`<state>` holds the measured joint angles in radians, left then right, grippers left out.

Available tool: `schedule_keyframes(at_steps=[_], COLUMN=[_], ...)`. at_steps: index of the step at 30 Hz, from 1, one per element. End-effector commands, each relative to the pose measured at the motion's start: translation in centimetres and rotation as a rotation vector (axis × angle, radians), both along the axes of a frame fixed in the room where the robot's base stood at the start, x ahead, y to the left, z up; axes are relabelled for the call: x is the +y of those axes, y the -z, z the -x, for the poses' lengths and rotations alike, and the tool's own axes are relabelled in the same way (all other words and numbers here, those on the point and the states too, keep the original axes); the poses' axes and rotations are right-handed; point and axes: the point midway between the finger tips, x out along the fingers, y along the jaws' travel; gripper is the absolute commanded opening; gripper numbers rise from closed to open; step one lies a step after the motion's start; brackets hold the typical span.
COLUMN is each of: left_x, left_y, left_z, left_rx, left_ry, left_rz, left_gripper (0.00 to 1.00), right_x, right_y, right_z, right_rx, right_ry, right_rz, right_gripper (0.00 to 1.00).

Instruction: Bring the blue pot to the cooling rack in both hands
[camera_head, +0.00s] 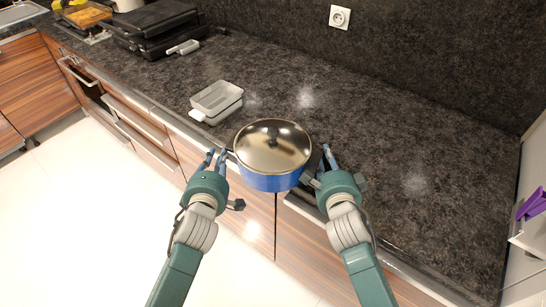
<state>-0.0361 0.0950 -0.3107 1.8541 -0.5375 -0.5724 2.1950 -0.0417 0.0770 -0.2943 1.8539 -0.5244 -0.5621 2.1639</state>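The blue pot (268,182) has a glass lid with a dark knob and sits at the front edge of the counter, in the middle of the head view. My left gripper (215,158) is just left of the pot, its two blue fingers apart. My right gripper (322,164) is just right of the pot, its fingers also apart, near a dark part at the pot's side. The pot's handles are mostly hidden, and I see no clear grip on either. A thin metal frame (97,39) at the far left, partly hidden, may be the cooling rack.
Grey containers (217,98) stand behind the pot to the left. A black contact grill (155,30) and an orange-filled tray (84,16) are at the far left. The dark counter (410,140) is clear to the right. A wall socket (339,17) is behind.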

Motion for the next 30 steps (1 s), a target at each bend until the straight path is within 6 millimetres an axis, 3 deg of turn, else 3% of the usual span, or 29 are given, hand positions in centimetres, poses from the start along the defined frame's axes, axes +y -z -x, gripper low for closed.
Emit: schedule_keyframes(at_steps=[30], left_x=[-1.9], left_y=[0.0], left_z=[0.1], left_rx=[0.000], left_ry=[-0.002], left_rz=[0.001], left_gripper=[0.19], right_x=[2.0], right_y=[0.0], right_z=[0.1], right_rx=[-0.002], right_ry=[-0.001], right_rz=[-0.002], right_gripper=[0.19])
